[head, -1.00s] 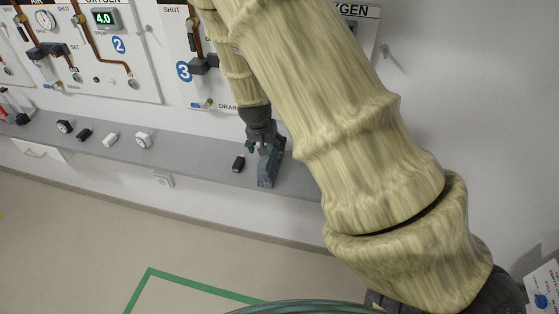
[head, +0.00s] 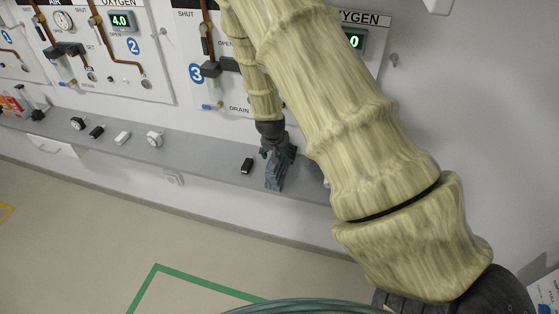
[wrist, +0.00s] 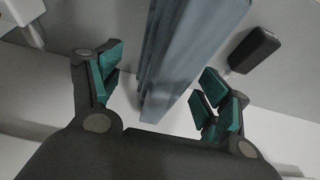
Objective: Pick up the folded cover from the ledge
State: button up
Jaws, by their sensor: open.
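The folded cover (head: 273,181) is a blue-grey cloth on the ledge (head: 215,161), its lower part hanging over the front edge in the head view. In the wrist view the cover (wrist: 186,50) runs from the top edge down between my fingers. My gripper (wrist: 162,97) is open, with one green-padded finger on each side of the cover and a gap on both sides. In the head view my gripper (head: 277,152) is at the cover's upper part, and my arm hides some of the ledge behind it.
A black block (head: 247,166) lies on the ledge just left of the cover; it also shows in the wrist view (wrist: 254,50). Gas panels stand on the wall above.

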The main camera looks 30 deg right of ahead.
jog(key=shift+p+x, duration=0.75)
jog(key=shift+x, duration=1.2)
jog(key=shift+d+r, duration=0.1)
jog(key=shift+c, duration=0.4)
jog(key=c, duration=1.2)
